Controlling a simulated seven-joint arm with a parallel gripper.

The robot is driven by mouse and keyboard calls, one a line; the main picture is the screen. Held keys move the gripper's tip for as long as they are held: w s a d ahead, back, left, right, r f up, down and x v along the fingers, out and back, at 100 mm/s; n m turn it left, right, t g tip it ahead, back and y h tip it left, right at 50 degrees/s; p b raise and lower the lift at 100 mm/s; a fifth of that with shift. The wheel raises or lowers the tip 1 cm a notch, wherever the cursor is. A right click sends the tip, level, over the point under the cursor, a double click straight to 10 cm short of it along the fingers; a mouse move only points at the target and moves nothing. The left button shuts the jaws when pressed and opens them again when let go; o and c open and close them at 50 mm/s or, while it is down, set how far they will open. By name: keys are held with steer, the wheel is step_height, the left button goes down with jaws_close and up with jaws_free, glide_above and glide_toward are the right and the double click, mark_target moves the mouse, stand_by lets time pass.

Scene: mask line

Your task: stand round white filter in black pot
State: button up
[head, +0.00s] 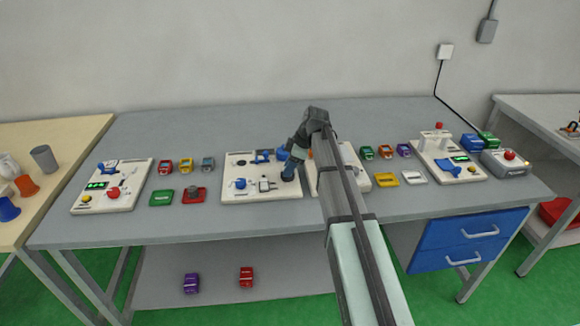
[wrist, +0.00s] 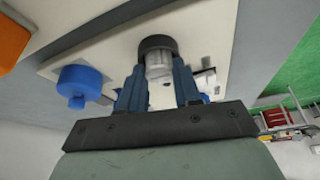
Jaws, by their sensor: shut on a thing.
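My gripper (wrist: 160,78) is shut on a pale, round white filter (wrist: 158,67), which shows between its two blue fingers in the wrist view. A round black pot (wrist: 157,42) is just beyond the filter, in line with it. I cannot tell whether the filter is inside the pot or only against it. In the head view my gripper (head: 290,172) points down over the right part of a white board (head: 262,197). There the filter and the pot are hidden by my gripper or too small to tell.
A blue knob-like part (wrist: 80,82) stands on the board beside my gripper. An orange thing (wrist: 12,42) is at the wrist view's upper left corner. Another white board (head: 352,182) lies partly behind my arm. Small coloured blocks stand left and right; bare grey tabletop (head: 200,130) lies behind.

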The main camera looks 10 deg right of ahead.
steer(key=o, duration=0.9)
steer(key=shift+s+f, duration=0.25)
steer(key=shift+f, duration=0.35)
steer(key=shift+o, duration=0.5)
steer(key=shift+s, duration=0.15)
steer(key=shift+r, duration=0.3)
steer(key=w+v, duration=0.1)
steer(key=v, duration=1.1)
steer(key=shift+r, duration=0.4)
